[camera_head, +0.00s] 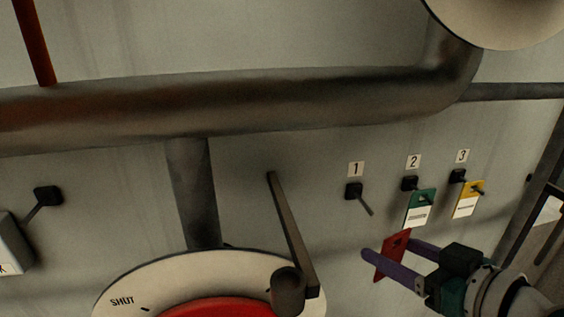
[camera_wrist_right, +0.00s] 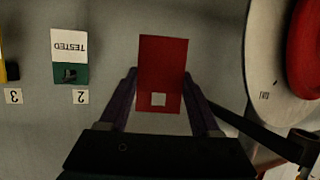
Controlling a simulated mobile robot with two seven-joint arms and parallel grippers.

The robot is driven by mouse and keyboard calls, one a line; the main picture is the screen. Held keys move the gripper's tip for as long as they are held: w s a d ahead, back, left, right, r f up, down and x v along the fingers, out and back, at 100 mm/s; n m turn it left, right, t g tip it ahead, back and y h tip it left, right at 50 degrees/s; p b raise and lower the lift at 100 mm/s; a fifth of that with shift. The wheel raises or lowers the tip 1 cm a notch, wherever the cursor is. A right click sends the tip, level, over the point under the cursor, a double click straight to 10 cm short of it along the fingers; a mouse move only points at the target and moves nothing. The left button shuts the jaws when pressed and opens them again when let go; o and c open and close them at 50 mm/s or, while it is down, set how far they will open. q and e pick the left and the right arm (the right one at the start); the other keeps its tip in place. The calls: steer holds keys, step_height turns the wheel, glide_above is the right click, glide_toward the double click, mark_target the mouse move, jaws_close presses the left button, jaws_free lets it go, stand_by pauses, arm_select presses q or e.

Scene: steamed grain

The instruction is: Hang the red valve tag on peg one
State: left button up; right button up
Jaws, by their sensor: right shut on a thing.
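The red valve tag (camera_head: 393,259) is held between the purple fingers of my right gripper (camera_head: 390,249), below and a little right of peg one (camera_head: 354,191). Peg one is bare under the label 1 and sticks out from the wall. In the right wrist view the red tag (camera_wrist_right: 162,65) stands between the fingers (camera_wrist_right: 159,82) with a small pale square near its lower end; whether this is a hole or a mark I cannot tell. The tag is apart from the peg. Peg one is not visible in the wrist view. My left gripper is not in view.
A green and white tag (camera_head: 420,207) hangs on peg two and a yellow tag (camera_head: 468,199) on peg three. A long lever (camera_head: 291,225) and a round SHUT dial (camera_head: 135,290) lie to the left. A thick pipe (camera_head: 250,105) runs above.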

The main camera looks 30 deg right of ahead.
steer(key=shift+w+d+f+b, duration=0.1)
steer(key=shift+w+d+b, duration=0.25)
steer(key=shift+w, duration=0.45)
steer(key=w+b, duration=0.1)
steer(key=w, duration=0.1)
steer(key=w+d, duration=0.1)
steer(key=w, duration=0.2)
steer(key=w+d+b, duration=0.1)
steer(key=w, duration=0.1)
steer(key=shift+w+d+f+b, duration=0.1)
steer(key=shift+w+f+b, duration=0.05)
steer(key=shift+f+b, duration=0.2)
steer(key=shift+r, duration=0.1)
steer(key=shift+w, duration=0.1)
steer(key=o, duration=1.4)
steer(key=shift+o, duration=0.2)
